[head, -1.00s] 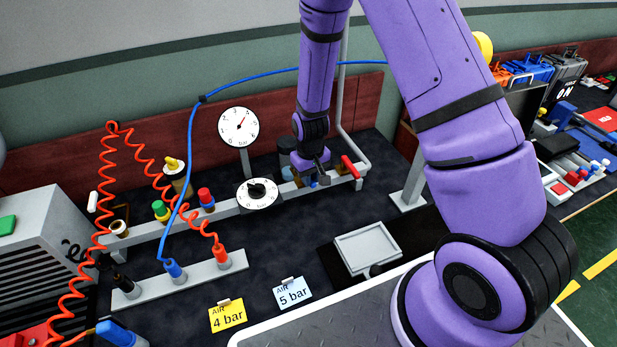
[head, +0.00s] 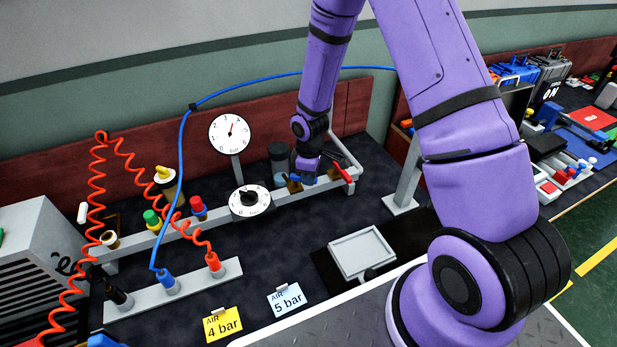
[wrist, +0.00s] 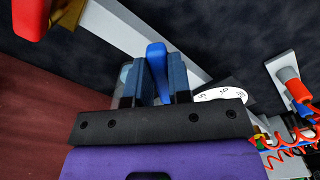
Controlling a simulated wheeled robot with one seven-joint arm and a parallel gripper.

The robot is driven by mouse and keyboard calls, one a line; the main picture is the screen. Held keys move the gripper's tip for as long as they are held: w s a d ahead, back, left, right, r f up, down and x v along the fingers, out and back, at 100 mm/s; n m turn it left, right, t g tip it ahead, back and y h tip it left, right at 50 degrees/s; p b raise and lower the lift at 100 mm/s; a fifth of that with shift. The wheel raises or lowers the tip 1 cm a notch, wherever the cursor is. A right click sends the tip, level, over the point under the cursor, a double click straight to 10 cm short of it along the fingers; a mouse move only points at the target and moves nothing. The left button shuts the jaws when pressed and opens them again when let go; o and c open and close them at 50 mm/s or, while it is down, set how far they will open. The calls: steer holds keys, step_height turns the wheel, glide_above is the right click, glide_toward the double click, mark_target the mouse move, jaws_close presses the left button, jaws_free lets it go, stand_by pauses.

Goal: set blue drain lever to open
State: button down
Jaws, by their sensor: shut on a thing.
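The blue drain lever (wrist: 157,70) stands between the two fingers of my gripper (wrist: 160,82) in the wrist view. The fingers are shut on it, one on each side, and its rounded blue tip shows between them. In the head view my gripper (head: 302,181) is at the rail, right of the white dial with a black knob (head: 249,200). Bits of blue show by the fingers there, but the lever is mostly hidden. I cannot tell which position the lever is in.
A red lever (head: 343,171) is close by on the right end of the rail (head: 215,220). A dark cylinder (head: 279,160) stands behind the rail, and a pressure gauge (head: 229,133) to the left. A grey tray (head: 361,252) sits in front. Hoses lie further left.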

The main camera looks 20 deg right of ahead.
steer(key=shift+w+d+n, duration=0.1)
steer(key=shift+n, duration=0.2)
steer(key=c, duration=1)
jaws_free()
steer(key=shift+c, duration=0.2)
steer(key=shift+r, duration=0.1)
step_height(320, 180, up, 11)
steer(key=shift+f, duration=0.2)
